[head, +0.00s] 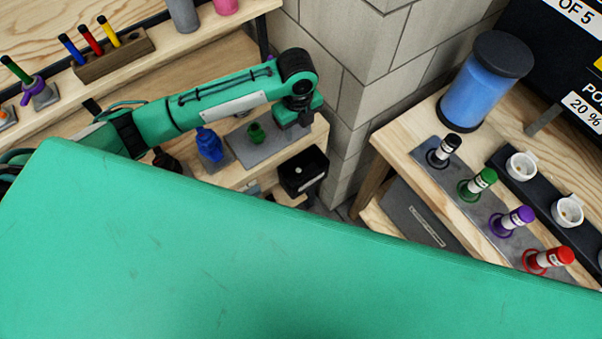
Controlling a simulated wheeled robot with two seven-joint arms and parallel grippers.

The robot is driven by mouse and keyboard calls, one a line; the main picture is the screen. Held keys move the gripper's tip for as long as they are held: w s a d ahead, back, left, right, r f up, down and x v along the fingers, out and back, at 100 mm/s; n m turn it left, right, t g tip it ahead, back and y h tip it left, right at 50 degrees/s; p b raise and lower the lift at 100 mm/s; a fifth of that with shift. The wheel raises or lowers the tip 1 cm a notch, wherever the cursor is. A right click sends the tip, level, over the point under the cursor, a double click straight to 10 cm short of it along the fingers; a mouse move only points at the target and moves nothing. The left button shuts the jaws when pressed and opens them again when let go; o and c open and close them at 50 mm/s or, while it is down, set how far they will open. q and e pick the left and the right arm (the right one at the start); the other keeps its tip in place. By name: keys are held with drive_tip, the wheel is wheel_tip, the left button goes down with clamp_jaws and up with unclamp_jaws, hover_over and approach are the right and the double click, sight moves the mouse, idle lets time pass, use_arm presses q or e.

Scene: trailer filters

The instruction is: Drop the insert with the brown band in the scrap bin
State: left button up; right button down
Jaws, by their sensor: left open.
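I cannot make out an insert with a brown band in the head view. A black open box (316,178), which may be the scrap bin, stands below the end of my left arm. A small pale spot shows inside it, too small to identify. My left gripper (293,120) hangs above and behind the box, over the right end of the wooden shelf. It is open and I see nothing held in it, though its fingers are small and dark. My right gripper is not in view.
A pen rack (114,56) sits at upper left. The right bench holds black, green, purple (512,221) and red capped pieces and a blue canister (480,90).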

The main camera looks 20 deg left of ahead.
use_arm(q)
drive_tip(key=shift+r, duration=2.2)
